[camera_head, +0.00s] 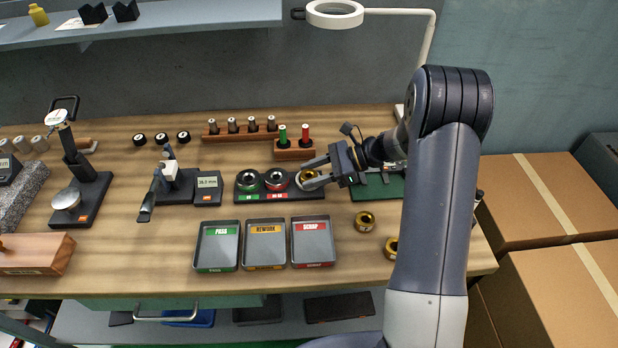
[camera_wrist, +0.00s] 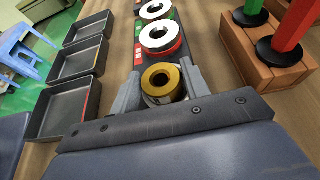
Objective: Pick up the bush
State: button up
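A brass bush (camera_head: 307,176) with a round bore is at the right end of the dark gauge base, between the fingers of my gripper (camera_head: 313,174). In the wrist view the bush (camera_wrist: 161,82) fills the gap between the two grey fingers, one on each side, and they look to be touching it. A silvery part shows just below the bush's near edge. I cannot tell whether the bush is clear of the base. Two more brass bushes lie on the table to the right, one bush (camera_head: 365,221) in the open and one bush (camera_head: 391,247) partly behind my arm.
The gauge base (camera_head: 307,194) also holds a green ring (camera_head: 247,180) and a red ring (camera_head: 275,179). Pass, rework and scrap trays (camera_head: 265,243) stand in front. A wooden block (camera_head: 294,151) with green and red-handled plugs stands close behind. A lamp (camera_head: 335,13) hangs above.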

jog(key=c, duration=0.8)
jog(key=shift+c, duration=0.2)
